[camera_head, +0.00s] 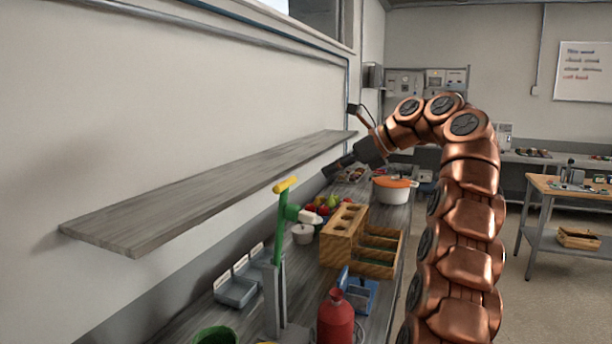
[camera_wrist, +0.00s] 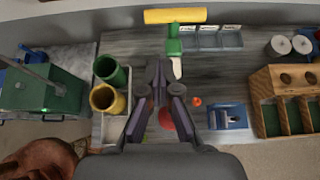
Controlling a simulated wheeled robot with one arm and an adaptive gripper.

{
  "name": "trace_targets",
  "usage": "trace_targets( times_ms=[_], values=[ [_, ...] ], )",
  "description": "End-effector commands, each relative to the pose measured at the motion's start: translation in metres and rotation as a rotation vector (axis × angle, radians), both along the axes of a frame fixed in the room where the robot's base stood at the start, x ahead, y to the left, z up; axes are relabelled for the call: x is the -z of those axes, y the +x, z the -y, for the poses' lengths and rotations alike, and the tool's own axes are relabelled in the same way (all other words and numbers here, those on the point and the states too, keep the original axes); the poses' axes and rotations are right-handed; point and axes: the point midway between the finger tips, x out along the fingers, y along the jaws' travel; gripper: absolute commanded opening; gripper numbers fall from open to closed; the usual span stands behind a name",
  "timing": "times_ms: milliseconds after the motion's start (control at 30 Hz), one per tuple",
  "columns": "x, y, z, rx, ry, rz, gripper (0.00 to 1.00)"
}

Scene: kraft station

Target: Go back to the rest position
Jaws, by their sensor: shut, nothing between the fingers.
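My gripper shows in the head view (camera_head: 328,172) as a dark end on my copper-coloured segmented arm, which arches over the bench and reaches left, close to the front of the wall shelf. In the wrist view my gripper (camera_wrist: 158,72) has its two dark fingers drawn together at the tips. It is shut and empty, above the workbench (camera_wrist: 135,55). A red bottle (camera_wrist: 166,119) is partly hidden behind the fingers in that view. I cannot tell the exact gap between my gripper and the shelf.
A long grey shelf (camera_head: 190,200) juts from the left wall. A green press with a yellow handle (camera_head: 286,184) stands tall on the bench. A wooden rack (camera_head: 343,234), white pot (camera_head: 391,190) and red bottle (camera_head: 336,318) stand nearby. Open floor (camera_head: 560,300) lies right.

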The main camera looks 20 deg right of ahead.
Motion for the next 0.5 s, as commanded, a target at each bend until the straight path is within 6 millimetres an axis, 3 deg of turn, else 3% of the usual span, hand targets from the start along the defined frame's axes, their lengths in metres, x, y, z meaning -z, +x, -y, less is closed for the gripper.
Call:
trace_targets(
  times_ms=[267, 500],
  values=[
    [0.001, -0.001, -0.008, -0.026, -0.012, 0.007, 0.00],
    [0.008, -0.008, -0.043, -0.142, -0.086, 0.051, 0.00]
  ],
)
